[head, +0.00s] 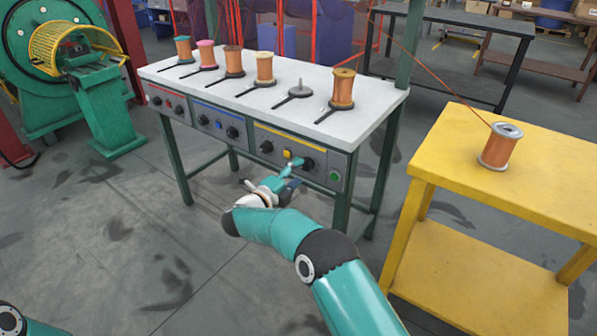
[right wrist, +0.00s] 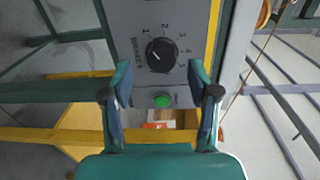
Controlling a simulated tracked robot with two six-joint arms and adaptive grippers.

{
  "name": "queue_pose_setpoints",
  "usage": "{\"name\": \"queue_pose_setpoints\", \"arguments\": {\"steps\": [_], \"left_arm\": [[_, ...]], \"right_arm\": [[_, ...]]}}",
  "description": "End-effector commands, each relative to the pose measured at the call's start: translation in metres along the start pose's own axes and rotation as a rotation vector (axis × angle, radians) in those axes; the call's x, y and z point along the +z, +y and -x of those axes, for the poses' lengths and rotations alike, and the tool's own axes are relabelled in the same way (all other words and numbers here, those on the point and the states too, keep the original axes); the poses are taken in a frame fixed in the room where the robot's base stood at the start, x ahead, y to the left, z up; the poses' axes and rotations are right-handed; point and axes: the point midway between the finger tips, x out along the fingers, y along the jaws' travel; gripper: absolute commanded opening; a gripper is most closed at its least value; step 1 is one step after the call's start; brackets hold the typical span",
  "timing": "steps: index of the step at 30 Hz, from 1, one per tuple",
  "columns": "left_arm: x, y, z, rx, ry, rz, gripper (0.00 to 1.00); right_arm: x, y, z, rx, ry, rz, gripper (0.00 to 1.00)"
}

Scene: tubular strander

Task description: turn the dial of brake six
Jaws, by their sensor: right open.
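The dial of brake six (right wrist: 161,55) is a black knob on the grey panel, with numbers around its upper right side. Its pale pointer mark faces roughly up and left, near the 1. In the head view the dial (head: 307,163) is partly behind my gripper, at the right of the yellow-striped panel (head: 280,139). My right gripper (right wrist: 160,76) is open, its fingers to either side below the dial, apart from it; it also shows in the head view (head: 294,166). My left gripper is out of view.
A green button (right wrist: 161,100) sits just below the dial in the wrist view. Another black dial (head: 266,147) and a yellow button (head: 287,153) are left of it. Several spools stand on the white tabletop (head: 215,82). A yellow table (head: 545,150) with a copper spool (head: 499,149) is at right.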

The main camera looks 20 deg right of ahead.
Motion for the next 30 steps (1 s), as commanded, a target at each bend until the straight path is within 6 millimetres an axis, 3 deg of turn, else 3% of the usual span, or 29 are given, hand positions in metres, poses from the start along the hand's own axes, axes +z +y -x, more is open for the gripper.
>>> {"name": "queue_pose_setpoints", "arguments": {"steps": [9,15,30], "left_arm": [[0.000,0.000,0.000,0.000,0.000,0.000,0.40],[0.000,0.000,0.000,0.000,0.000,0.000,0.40],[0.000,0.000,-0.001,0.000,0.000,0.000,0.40]], "right_arm": [[0.001,0.001,0.065,0.001,-0.006,0.003,0.60],[0.001,0.002,0.092,0.001,-0.003,0.003,0.60],[0.000,0.002,0.099,0.002,-0.002,0.002,0.60]]}}
